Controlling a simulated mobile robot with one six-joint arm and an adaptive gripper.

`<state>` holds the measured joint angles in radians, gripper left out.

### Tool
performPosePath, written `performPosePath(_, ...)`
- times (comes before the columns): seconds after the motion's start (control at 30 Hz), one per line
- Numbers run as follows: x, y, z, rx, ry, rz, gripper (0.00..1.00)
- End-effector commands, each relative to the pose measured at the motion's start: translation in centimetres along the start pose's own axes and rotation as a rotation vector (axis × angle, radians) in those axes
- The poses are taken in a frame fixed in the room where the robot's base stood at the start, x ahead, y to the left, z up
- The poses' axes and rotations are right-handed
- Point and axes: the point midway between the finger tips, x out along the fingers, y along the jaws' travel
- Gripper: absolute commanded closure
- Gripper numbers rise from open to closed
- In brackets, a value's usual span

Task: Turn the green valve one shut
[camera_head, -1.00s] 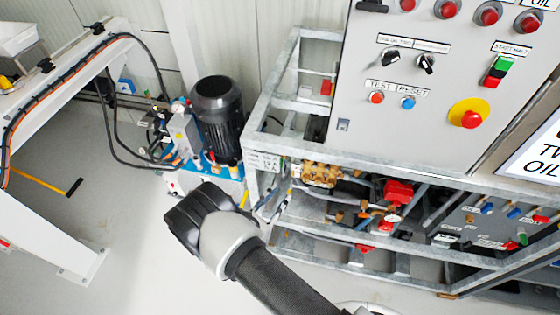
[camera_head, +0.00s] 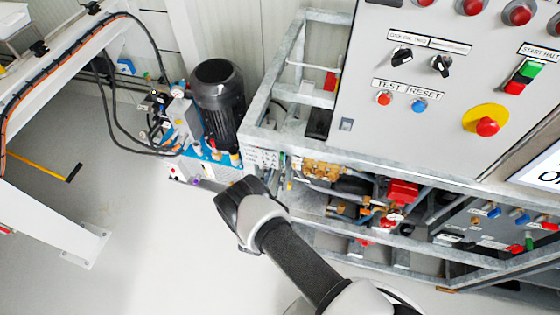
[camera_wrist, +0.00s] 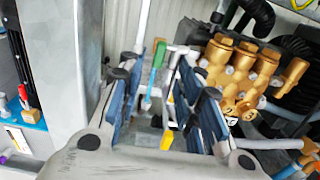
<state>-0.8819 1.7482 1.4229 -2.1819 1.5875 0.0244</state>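In the wrist view a slim green handle (camera_wrist: 157,60), likely the green valve, stands upright between and beyond my gripper's fingers. My gripper (camera_wrist: 165,85) is open, with one blue-padded finger on each side of the handle and nothing held. I cannot tell how deep the handle lies between the fingers. In the head view my gripper (camera_head: 240,200) is at the left front corner of the metal pump frame. Its fingertips are mostly hidden by its own dark body there, and the green handle cannot be made out.
A brass pump block (camera_wrist: 240,75) lies right of the fingers. A grey frame post (camera_wrist: 80,60) stands close on the left. The control cabinet (camera_head: 430,120) is above the frame (camera_head: 262,120). A black motor (camera_head: 217,98) stands behind left.

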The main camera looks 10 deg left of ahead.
Motion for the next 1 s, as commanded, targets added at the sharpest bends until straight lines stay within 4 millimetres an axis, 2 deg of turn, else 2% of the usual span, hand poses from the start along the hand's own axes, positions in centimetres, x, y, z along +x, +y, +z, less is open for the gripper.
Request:
performPosePath(0.03, 1.3, -0.2, 0.0, 0.002, -0.003, -0.005, 0.68)
performPosePath(0.2, 4.3, -0.1, 0.0, 0.002, -0.002, -0.003, 0.68)
performPosePath(0.4, 6.2, -0.1, 0.0, 0.001, -0.001, -0.002, 0.68)
performPosePath(0.77, 6.6, -0.1, 0.0, -0.001, 0.000, -0.001, 0.68)
performPosePath(1.0, 6.6, 0.0, 0.0, -0.001, 0.000, -0.001, 0.84)
